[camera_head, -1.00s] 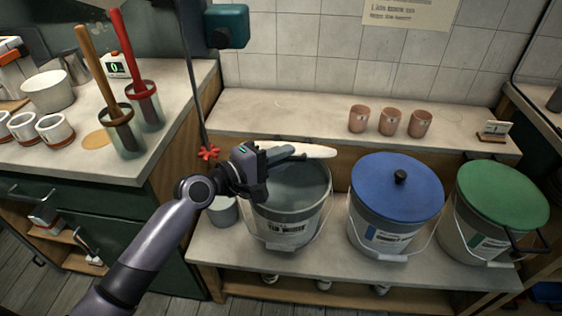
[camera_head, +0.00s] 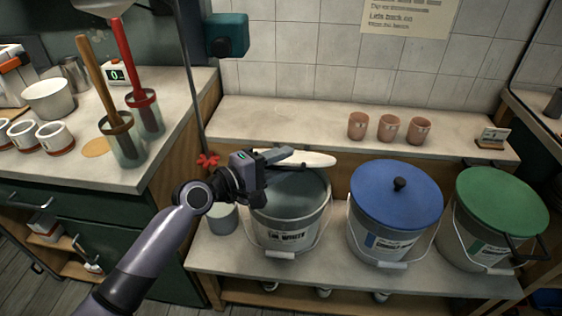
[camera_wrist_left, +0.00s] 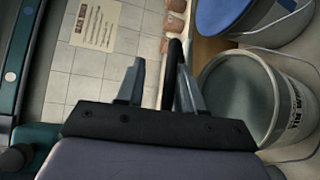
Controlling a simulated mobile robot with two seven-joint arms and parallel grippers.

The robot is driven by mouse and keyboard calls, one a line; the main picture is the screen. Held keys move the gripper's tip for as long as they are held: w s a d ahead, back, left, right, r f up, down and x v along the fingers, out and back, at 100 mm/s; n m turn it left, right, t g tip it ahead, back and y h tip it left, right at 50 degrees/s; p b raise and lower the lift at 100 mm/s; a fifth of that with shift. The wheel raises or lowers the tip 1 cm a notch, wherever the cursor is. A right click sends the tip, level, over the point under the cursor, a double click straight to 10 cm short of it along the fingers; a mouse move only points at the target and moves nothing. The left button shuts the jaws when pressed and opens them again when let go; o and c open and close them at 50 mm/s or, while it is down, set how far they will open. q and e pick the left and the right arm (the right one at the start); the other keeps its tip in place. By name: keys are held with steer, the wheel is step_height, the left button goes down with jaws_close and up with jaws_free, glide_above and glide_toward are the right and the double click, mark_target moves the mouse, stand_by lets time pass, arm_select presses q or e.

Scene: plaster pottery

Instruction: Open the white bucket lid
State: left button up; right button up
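The bucket labelled WHITE (camera_head: 288,238) stands on the low bench, left of the blue-lidded bucket. Its top is uncovered and shows a dark grey inside; its rim also shows in the left wrist view (camera_wrist_left: 268,72). A thin white shape (camera_head: 322,159), apparently its lid seen nearly edge-on, is at the bucket's back rim, beside my left fingertips. I cannot tell what supports it. My left gripper (camera_head: 292,159) is above the bucket's back left rim. My right gripper is out of view.
A blue-lidded bucket (camera_head: 397,195) and a green-lidded bucket (camera_head: 500,205) stand to the right. Terracotta cups (camera_head: 388,127) are on the back ledge (camera_head: 270,118). A small pail (camera_head: 223,218) is close on the left. The left counter (camera_head: 75,165) holds tools and pots.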

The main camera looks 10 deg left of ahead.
arm_select(q)
steer(key=f+v, duration=0.1)
steer(key=v, duration=0.5)
steer(key=shift+s+a+r, duration=0.3)
steer(key=shift+s+r, duration=0.05)
steer(key=shift+r, duration=0.2)
